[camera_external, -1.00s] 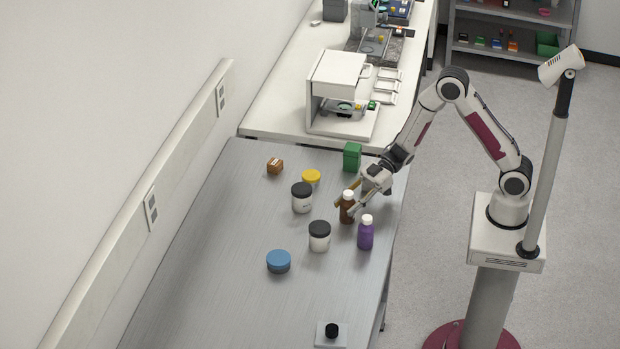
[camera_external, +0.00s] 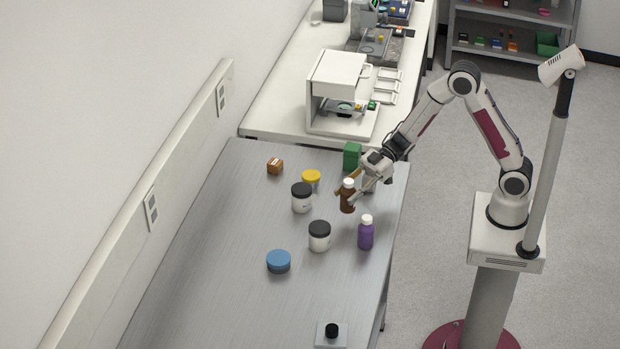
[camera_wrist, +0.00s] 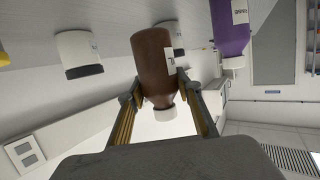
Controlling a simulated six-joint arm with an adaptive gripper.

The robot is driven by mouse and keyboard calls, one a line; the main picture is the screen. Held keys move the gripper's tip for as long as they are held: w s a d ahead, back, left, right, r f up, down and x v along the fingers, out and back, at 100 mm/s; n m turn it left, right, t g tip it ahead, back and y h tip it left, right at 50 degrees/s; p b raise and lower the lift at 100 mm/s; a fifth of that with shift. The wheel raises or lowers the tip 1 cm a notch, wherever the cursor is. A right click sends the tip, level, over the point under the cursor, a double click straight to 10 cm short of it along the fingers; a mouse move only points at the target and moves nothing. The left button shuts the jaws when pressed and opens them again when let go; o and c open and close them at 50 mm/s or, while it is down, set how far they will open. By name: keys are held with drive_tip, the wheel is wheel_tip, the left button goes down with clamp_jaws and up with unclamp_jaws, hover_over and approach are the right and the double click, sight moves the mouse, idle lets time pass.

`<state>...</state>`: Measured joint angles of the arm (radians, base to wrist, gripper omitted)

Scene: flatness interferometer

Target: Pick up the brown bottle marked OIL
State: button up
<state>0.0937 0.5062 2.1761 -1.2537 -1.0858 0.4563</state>
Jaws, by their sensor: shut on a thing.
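The brown bottle (camera_external: 348,200) has a white cap and stands upright between the fingers of my gripper (camera_external: 356,192), a little above the grey bench as far as the outside view shows. In the wrist view the brown bottle (camera_wrist: 153,62) appears upside down, with part of a white label at its right side. My gripper (camera_wrist: 160,105) is shut on it, one finger on each side near the shoulder. The lettering is too small and cut off to read in full.
A purple bottle (camera_external: 366,233) stands close in front and to the right. Two black-lidded jars (camera_external: 301,201) (camera_external: 319,240) stand to the left and front. A green box (camera_external: 352,156) is behind.

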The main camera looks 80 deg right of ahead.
sight(349, 181)
drive_tip(key=shift+r, duration=2.7)
